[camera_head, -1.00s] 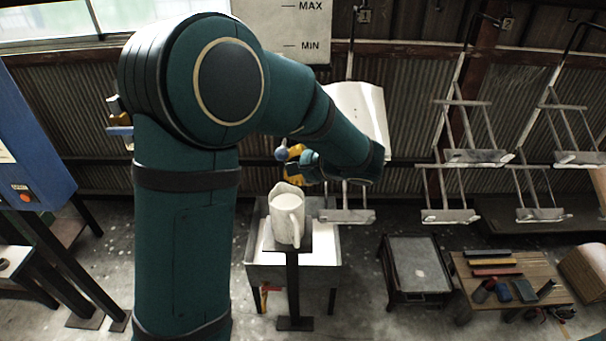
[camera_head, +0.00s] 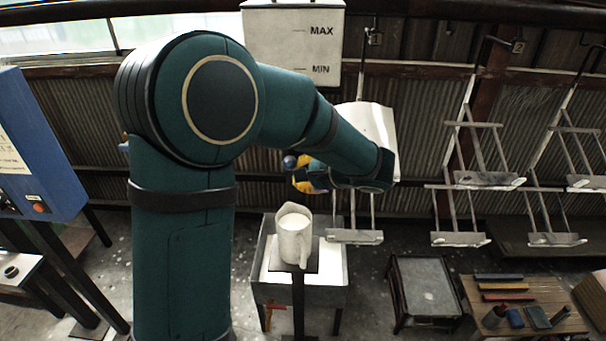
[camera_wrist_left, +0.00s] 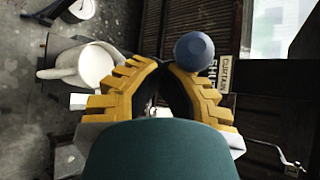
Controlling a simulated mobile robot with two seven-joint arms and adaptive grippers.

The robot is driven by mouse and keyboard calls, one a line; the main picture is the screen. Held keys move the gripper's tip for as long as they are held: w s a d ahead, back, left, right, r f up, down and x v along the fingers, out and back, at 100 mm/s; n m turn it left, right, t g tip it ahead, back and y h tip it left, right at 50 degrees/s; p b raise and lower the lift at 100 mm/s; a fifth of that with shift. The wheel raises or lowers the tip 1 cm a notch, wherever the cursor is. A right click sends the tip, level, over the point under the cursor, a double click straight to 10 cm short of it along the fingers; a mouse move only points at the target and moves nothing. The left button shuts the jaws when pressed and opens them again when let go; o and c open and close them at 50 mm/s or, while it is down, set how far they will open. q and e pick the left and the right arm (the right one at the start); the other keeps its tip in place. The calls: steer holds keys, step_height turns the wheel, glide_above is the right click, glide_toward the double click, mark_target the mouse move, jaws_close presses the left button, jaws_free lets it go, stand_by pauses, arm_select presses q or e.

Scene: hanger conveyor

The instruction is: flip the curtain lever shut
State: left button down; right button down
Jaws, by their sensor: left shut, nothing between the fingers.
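A blue ball knob (camera_head: 289,161), which looks like the end of the curtain lever, shows just left of my left gripper (camera_head: 308,180). In the left wrist view the knob (camera_wrist_left: 194,50) is beyond the fingertips, slightly right of the middle. A pale label (camera_wrist_left: 222,72) beside it carries dark lettering, partly hidden. My left gripper (camera_wrist_left: 165,80) has its yellow fingers closed together with nothing between them. Whether the fingers touch the knob I cannot tell. The lever's shaft is hidden. My right gripper is out of view.
A white jug (camera_head: 294,238) stands on a post at a pale trough (camera_head: 335,292) below the gripper. A tank (camera_head: 292,50) marked MAX and MIN is behind. Hangers (camera_head: 487,180) hang at right. A blue cabinet (camera_head: 40,150) stands at left.

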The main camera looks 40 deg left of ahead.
arm_select(q)
steer(key=shift+a+r, duration=0.25)
steer(key=shift+r, duration=0.05)
step_height(320, 180, down, 4)
steer(key=b, duration=0.4)
steer(key=w+d+r+p, duration=0.1)
steer(key=w+d+r, duration=0.2)
steer(key=d+r, duration=0.4)
steer(key=shift+w, duration=0.35)
